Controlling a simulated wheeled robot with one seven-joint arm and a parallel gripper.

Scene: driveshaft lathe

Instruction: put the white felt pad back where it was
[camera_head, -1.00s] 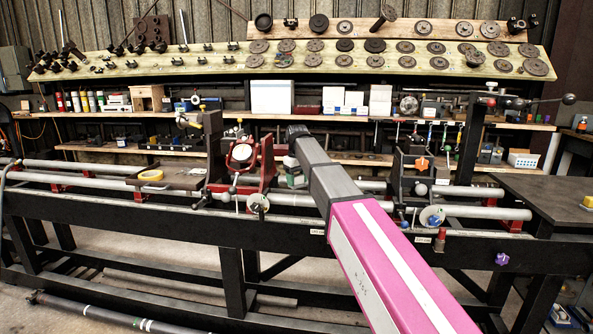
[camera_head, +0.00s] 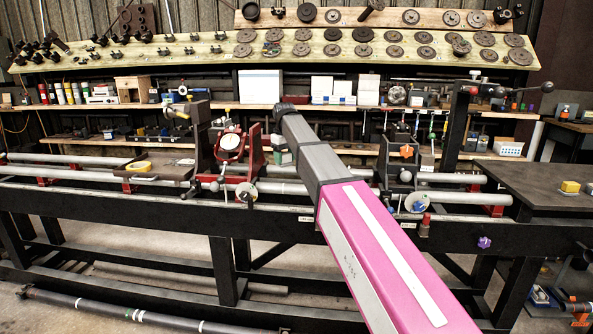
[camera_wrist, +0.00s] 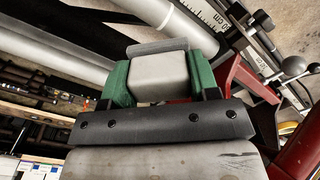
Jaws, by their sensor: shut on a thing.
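A pale, off-white block, which looks like the white felt pad (camera_wrist: 158,76), sits between the two green fingers of my gripper (camera_wrist: 160,84) in the wrist view. The fingers press on its left and right sides. A grey strip lies along its far edge. In the head view my gripper (camera_head: 281,151) shows small and green beyond my arm, just right of the red dial-gauge stand (camera_head: 252,150), above the lathe bed. The pad is too small there to make out well, and my arm hides part of the bed behind it.
A yellow tape roll (camera_head: 139,166) lies on a dark plate at left. The black carriage (camera_head: 398,163) stands right of my arm. A dark table (camera_head: 530,183) at right bears a yellow block (camera_head: 570,187) and has free room. Shelves with gears line the back.

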